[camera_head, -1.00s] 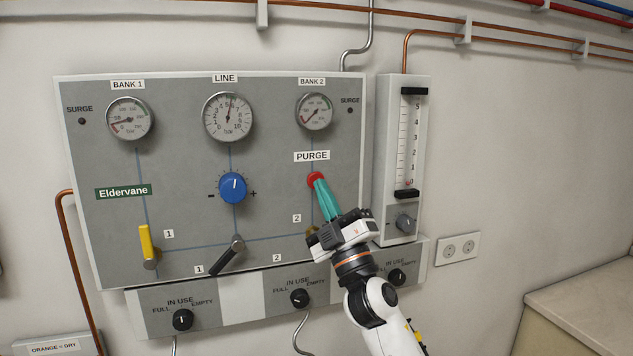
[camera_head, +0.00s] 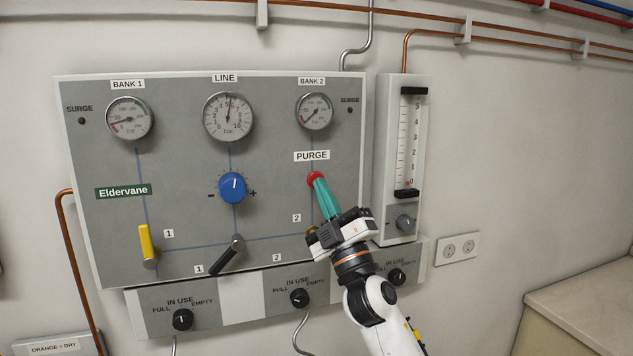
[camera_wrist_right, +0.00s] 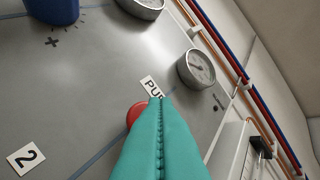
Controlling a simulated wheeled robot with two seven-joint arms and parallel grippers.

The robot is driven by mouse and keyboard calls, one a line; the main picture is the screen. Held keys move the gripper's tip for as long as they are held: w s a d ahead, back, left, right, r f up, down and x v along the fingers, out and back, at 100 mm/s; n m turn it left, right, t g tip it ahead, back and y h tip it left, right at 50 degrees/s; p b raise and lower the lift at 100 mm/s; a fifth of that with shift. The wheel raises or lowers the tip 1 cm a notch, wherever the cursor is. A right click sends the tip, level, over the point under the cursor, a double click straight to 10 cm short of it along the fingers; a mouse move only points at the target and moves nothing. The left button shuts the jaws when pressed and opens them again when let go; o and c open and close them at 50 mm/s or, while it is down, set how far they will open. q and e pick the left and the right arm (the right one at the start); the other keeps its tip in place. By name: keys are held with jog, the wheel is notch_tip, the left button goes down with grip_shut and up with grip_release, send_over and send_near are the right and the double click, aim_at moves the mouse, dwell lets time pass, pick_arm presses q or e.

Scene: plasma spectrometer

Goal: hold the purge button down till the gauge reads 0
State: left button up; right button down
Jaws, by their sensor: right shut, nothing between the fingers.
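The red purge button (camera_head: 313,179) sits below the PURGE label (camera_head: 312,156) on the grey panel. My right gripper (camera_head: 318,180) is shut and empty, its teal fingertips at the button and seemingly touching it. In the right wrist view the teal fingers (camera_wrist_right: 160,115) cover part of the red button (camera_wrist_right: 136,113); how far it is pressed cannot be told. Three round gauges show: BANK 1 (camera_head: 130,118), LINE (camera_head: 228,116) and BANK 2 (camera_head: 314,111). The LINE needle points about straight up; the BANK 2 needle points to the lower left. My left gripper is not in view.
A blue knob (camera_head: 233,187), a yellow lever (camera_head: 147,246) and a black lever (camera_head: 229,256) stand out from the panel. A flow tube (camera_head: 410,140) is mounted right of it. A counter (camera_head: 585,305) is at lower right.

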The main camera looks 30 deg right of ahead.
jog(key=shift+w, duration=0.3)
jog(key=shift+w+d, duration=0.2)
jog(key=shift+w, duration=0.3)
dwell(0.8)
dwell(0.6)
jog(key=shift+s+a, duration=0.2)
jog(key=shift+s, duration=0.65)
jog(key=shift+s, duration=0.1)
jog(key=s, duration=0.2)
jog(key=s+a+p, duration=0.1)
jog(key=s, duration=0.1)
jog(key=shift+s+a, duration=0.1)
jog(key=shift+s, duration=0.25)
jog(key=shift+f, duration=0.15)
